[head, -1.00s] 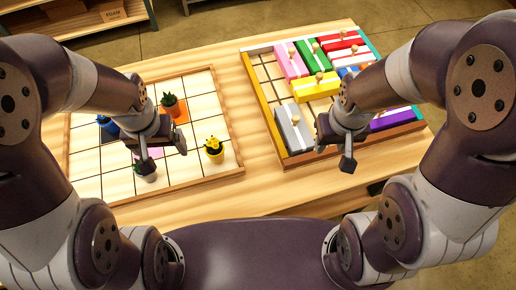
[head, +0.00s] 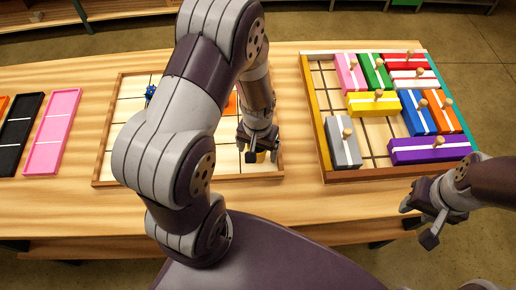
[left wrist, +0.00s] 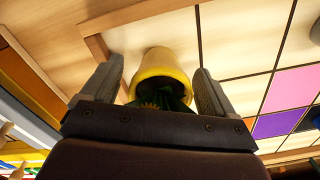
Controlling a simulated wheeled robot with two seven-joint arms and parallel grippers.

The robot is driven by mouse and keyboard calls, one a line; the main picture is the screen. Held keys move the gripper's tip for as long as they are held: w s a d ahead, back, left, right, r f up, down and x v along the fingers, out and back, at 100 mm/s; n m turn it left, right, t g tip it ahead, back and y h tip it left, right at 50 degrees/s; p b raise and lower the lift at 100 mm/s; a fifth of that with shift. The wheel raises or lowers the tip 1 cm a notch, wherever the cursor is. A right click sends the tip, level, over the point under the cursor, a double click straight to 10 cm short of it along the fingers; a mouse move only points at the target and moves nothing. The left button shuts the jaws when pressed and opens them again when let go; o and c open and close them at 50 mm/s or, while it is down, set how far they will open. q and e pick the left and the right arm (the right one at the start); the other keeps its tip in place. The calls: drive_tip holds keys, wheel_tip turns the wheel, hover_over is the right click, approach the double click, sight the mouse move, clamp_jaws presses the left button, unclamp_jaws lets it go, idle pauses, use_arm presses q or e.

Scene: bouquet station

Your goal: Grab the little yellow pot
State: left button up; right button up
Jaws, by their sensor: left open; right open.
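The little yellow pot (left wrist: 160,72) stands on the square-marked board in the left wrist view, with dark green leaves and a small yellow bloom at its opening. The open fingers of my left gripper (left wrist: 155,92) are on either side of it, with a visible gap at each side. In the head view my left gripper (head: 257,148) is low over the board's right part and hides most of the yellow pot (head: 258,157). My right gripper (head: 422,220) is open and empty, off the table's front right edge.
My left arm covers much of the grid board (head: 104,150). A blue pot (head: 150,91) shows at its back left. A framed tray (head: 322,128) of coloured blocks with pegs stands right. Pink (head: 52,135) and black (head: 18,135) trays lie at the far left.

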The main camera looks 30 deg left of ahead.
use_arm(q)
drive_tip(key=shift+r, duration=0.1)
drive_tip(key=c, duration=1.5)
